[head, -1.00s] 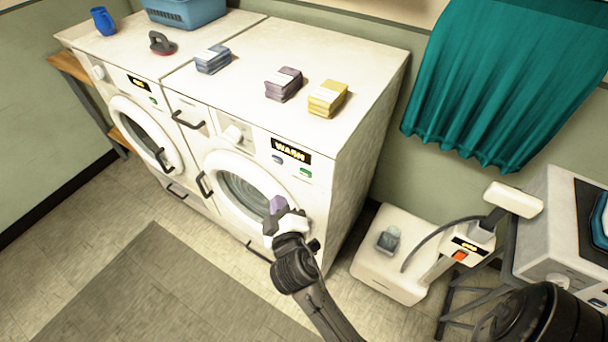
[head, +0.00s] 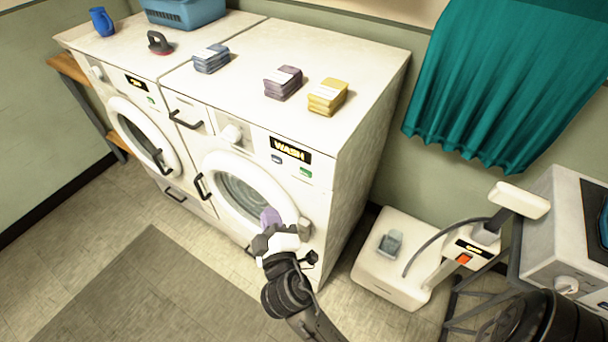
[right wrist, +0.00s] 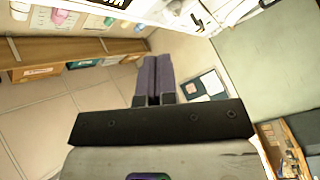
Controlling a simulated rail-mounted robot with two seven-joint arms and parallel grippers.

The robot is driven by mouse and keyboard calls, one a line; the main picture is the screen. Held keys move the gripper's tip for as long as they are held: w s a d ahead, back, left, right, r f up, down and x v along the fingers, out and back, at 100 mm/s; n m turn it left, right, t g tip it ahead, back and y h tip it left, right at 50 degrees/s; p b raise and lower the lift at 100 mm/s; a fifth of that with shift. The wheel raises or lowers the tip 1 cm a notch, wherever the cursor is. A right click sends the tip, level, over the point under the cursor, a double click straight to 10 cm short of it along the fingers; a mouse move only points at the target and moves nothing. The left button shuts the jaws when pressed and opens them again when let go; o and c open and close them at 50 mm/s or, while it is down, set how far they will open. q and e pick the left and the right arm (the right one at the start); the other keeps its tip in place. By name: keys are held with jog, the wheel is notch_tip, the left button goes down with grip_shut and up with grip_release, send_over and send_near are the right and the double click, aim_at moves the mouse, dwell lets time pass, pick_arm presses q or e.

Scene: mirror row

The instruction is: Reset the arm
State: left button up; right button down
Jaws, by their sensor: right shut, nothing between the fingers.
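My right gripper (head: 271,219) is in front of the round door of the washer marked WASH (head: 290,149). Its purple fingers are closed together with nothing between them, as the right wrist view (right wrist: 154,78) also shows. The right arm comes in from the bottom of the head view. The gripper covers part of the washer door's lower right rim; whether it touches the door I cannot tell. My left gripper is not in view.
Blue (head: 211,59), mauve (head: 283,83) and yellow (head: 327,97) cloth stacks, a blue basket (head: 184,12) and a blue cup (head: 102,21) stand on the machines. A white scale-like device (head: 392,272) sits at right. A grey mat (head: 150,290) lies on open floor.

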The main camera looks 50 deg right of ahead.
jog(key=a+m, duration=0.1)
jog(key=a, duration=0.1)
jog(key=a+g, duration=0.1)
jog(key=a, duration=0.1)
jog(key=shift+s+f+m+y, duration=0.1)
jog(key=shift+s+m+y, duration=0.1)
jog(key=shift+m+y, duration=0.15)
jog(key=w+d+p, duration=0.2)
jog(key=d+p, duration=0.1)
jog(key=d, duration=0.5)
jog(key=s+a+f+m+g+y, duration=0.1)
jog(key=s+a+f+g+y, duration=0.3)
jog(key=s, duration=0.3)
jog(key=s+a+f+m+g+y, duration=0.2)
jog(key=s+a+f+g+y, duration=0.1)
jog(key=s+f+g+y, duration=0.25)
jog(key=s+d+f+n+g, duration=0.1)
jog(key=s+f, duration=0.2)
jog(key=s, duration=0.4)
jog(key=s+d+f+n+g, duration=0.1)
jog(key=s+d+f, duration=0.15)
jog(key=s, duration=0.45)
notch_tip(320, 180, up, 23)
jog(key=a+p, duration=0.1)
jog(key=p, duration=2.2)
jog(key=shift+p, duration=0.4)
jog(key=shift+f+m+t, duration=0.1)
jog(key=shift+m+t, duration=0.15)
